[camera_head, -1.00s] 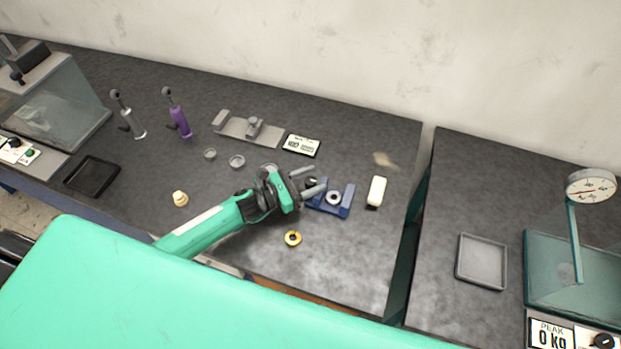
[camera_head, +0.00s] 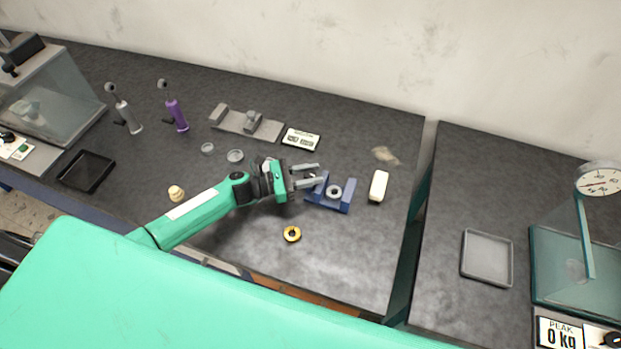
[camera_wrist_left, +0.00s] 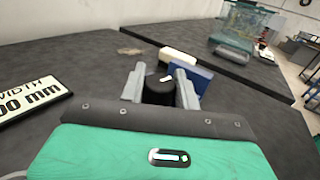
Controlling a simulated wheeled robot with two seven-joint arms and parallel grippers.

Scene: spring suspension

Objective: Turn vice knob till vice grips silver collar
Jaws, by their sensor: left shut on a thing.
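The blue vice (camera_head: 345,203) sits on the dark bench with the silver collar (camera_head: 334,191) lying between its jaws. I cannot tell whether the jaws touch the collar. My left gripper (camera_head: 319,174) is at the left side of the vice. In the left wrist view, the black vice knob (camera_wrist_left: 158,88) is between the two grey fingers of my left gripper (camera_wrist_left: 160,80), which is shut on it. Part of the blue vice (camera_wrist_left: 191,72) shows behind the knob. The silver collar is hidden in that view. My right gripper is not in view.
A cream block (camera_head: 378,186) lies right of the vice, and a yellow-black ring (camera_head: 291,234) lies in front. A width display (camera_head: 301,139) and a grey fixture (camera_head: 246,123) stand behind. The bench gap (camera_head: 415,215) is further right.

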